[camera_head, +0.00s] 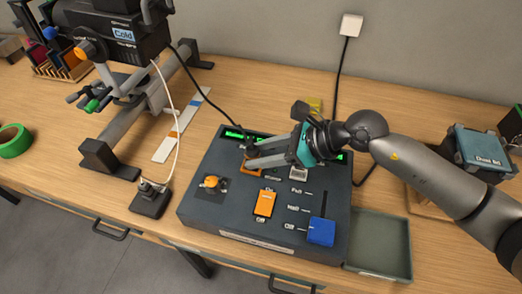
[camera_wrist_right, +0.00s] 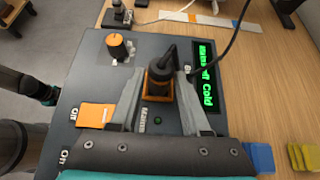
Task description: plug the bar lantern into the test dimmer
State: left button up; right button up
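The test dimmer (camera_head: 225,205) is a dark console on the bench with a lit green display (camera_wrist_right: 207,75). The bar lantern (camera_head: 125,32) hangs at the upper left, labelled "Cold". Its black cable (camera_head: 212,97) runs to a black plug (camera_wrist_right: 162,72), which stands upright at the orange-rimmed socket (camera_wrist_right: 150,92) on the dimmer's top. I cannot tell how deep it sits. My right gripper (camera_head: 249,157) has its fingers on both sides of the plug, with narrow gaps showing in the wrist view. Part of my left arm shows at the wrist view's left edge; its fingers are not visible.
The dimmer carries an orange knob (camera_head: 211,182), an orange switch (camera_head: 265,203) and a blue fader (camera_head: 321,231). A grey-green tray (camera_head: 380,245) lies to its right. A small black box (camera_head: 151,198) with a white cable stands to its left. Green tape (camera_head: 13,141) lies far left.

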jog(key=o, duration=0.5)
